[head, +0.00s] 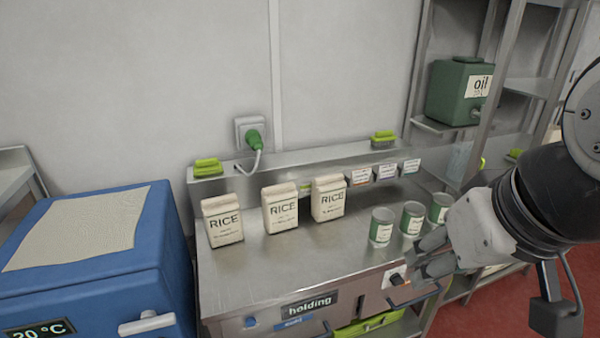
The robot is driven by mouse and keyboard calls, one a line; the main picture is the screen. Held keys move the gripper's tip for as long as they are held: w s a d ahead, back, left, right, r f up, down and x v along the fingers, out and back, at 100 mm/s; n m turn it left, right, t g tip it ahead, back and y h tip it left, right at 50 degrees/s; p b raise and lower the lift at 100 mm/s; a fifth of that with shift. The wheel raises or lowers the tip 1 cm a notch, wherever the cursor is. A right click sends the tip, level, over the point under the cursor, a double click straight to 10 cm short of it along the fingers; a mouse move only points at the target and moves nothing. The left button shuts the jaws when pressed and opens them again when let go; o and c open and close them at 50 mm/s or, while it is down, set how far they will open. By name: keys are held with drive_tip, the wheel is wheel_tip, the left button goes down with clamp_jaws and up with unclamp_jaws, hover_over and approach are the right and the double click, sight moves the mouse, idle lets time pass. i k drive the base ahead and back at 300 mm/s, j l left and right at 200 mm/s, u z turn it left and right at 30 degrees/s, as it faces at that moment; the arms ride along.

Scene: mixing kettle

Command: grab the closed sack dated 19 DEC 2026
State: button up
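Three cream rice sacks stand upright in a row on the steel counter (290,262): a left sack (222,221), a middle sack (280,208) and a right sack (328,199). Each is marked RICE, with smaller print below that is too small to read, so I cannot tell which is dated 19 DEC 2026. Their tops look folded shut. My gripper (420,260) is at the right, by the counter's front right edge and clear of the sacks. Its fingers look apart, with nothing between them.
Several green cans (381,226) stand between the sacks and my gripper. Small labelled cards (386,172) line the back ledge. A plug with a cable (253,141) is on the wall. A blue cabinet (100,260) stands left. The counter before the sacks is clear.

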sight(279, 201)
drive_tip(key=i+l+u, duration=0.9)
drive_tip(key=l, duration=0.2)
drive_tip(key=k+j, duration=0.05)
drive_tip(key=k, duration=0.05)
